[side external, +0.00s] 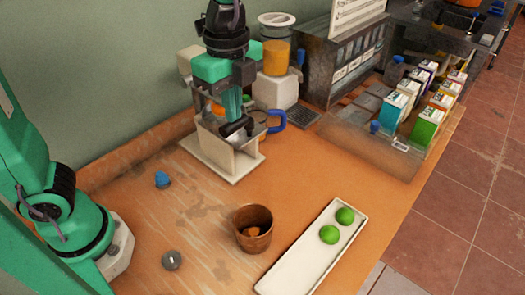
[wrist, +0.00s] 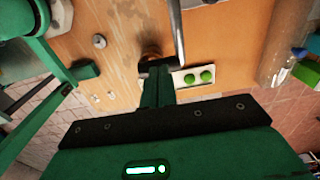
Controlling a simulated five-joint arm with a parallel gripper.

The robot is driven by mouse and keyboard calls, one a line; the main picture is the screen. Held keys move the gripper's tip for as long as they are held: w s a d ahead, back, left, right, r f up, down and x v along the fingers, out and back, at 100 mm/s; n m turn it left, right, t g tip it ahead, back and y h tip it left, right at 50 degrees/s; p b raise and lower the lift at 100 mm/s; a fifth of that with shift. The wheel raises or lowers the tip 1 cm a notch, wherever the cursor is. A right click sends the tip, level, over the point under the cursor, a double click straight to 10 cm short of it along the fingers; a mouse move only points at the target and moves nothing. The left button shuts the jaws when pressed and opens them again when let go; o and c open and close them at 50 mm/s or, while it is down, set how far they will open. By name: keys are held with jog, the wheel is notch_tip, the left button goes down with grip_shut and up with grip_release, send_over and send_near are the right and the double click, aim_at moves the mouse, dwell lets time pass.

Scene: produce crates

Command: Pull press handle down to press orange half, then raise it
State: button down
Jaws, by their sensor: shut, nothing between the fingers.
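The cream press (side external: 222,158) stands on the counter near the wall, upright, with a pale base plate. A piece of orange (side external: 217,109) shows in it, partly hidden behind my gripper. My gripper (side external: 236,128) points down in front of the press, its fingers shut and empty. In the wrist view its dark fingertips (wrist: 154,68) are together. A grey metal bar (wrist: 176,32) runs beside the fingertips there; it may be the press handle, and I cannot tell if they touch. A blue handle-like loop (side external: 276,121) shows just right of the press; I cannot tell what it belongs to.
A brown cup (side external: 254,238) and a white tray (side external: 288,275) with two green limes stand in front. Cartons (side external: 425,127) stand right. The counter's front left is mostly clear.

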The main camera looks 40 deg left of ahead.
jog(key=shift+f, duration=0.15)
jog(key=shift+d+f, duration=0.15)
jog(key=shift+f, duration=1.1)
jog(key=shift+r, duration=0.1)
notch_tip(320, 180, up, 14)
jog(key=d, duration=0.1)
jog(key=shift+d, duration=0.4)
jog(key=shift+a, duration=0.15)
jog(key=s+a+f+n+t, duration=0.2)
jog(key=s+a+f+n, duration=0.2)
jog(key=a+f+n, duration=0.3)
jog(key=s+a+f+n+t, duration=0.3)
jog(key=s+a+f+n, duration=0.2)
jog(key=a+n, duration=0.4)
jog(key=shift+a+f+n+t, duration=0.3)
jog(key=shift+f+n, duration=0.6)
jog(key=shift+n, duration=0.1)
